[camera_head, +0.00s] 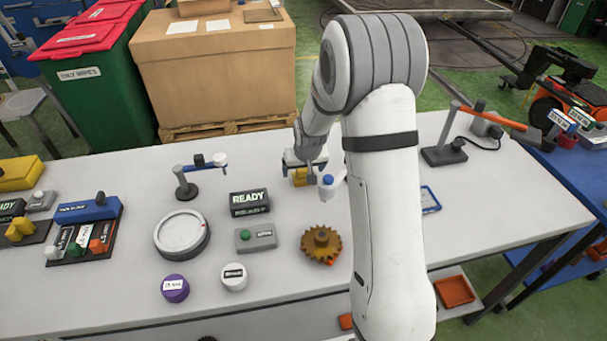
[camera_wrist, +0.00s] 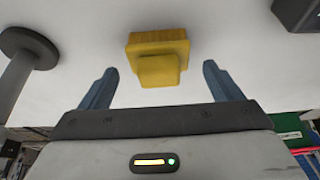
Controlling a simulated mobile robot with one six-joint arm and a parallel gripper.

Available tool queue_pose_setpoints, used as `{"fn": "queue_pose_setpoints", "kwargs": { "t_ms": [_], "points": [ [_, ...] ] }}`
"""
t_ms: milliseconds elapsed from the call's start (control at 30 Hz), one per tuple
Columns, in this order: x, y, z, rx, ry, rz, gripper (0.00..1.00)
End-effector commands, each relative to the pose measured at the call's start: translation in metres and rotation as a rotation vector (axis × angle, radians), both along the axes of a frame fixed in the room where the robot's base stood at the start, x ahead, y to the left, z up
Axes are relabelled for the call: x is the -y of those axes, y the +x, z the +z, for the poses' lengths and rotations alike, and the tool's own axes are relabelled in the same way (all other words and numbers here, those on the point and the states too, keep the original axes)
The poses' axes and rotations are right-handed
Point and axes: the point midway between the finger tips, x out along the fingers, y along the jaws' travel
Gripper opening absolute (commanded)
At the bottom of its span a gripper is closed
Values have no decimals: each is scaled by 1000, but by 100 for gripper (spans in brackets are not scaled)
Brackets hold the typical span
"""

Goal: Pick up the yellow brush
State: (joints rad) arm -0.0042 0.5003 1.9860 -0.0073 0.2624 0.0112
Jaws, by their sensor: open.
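The yellow brush (camera_wrist: 158,50) is on the white table, ahead of and between my open fingers in the wrist view. In the head view only part of the yellow brush (camera_head: 299,176) shows, beneath my gripper. My gripper (camera_wrist: 155,85) is open, with one blue finger on each side and empty space between them. In the head view my gripper (camera_head: 303,165) is at the far side of the table, pointing down at the brush, partly hidden by my own arm.
A black READY display (camera_head: 250,203) stands left of the brush, and a grey stand (camera_head: 187,184) is further left. A brown gear (camera_head: 321,244) lies nearer the front. A dark stand with an orange arm (camera_head: 444,150) is to the right. A large cardboard box (camera_head: 215,75) stands behind the table.

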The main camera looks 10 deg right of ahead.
Motion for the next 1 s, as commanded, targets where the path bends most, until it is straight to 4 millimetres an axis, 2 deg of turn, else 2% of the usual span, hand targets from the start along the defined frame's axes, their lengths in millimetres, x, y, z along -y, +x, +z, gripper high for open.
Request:
{"fn": "queue_pose_setpoints", "kwargs": {
  "t_ms": [200,467,1000],
  "points": [
    [0,8,-19,-1,0,0,85],
    [0,9,-21,0,0,0,85],
    [0,8,-21,0,0,0,42]
  ]
}}
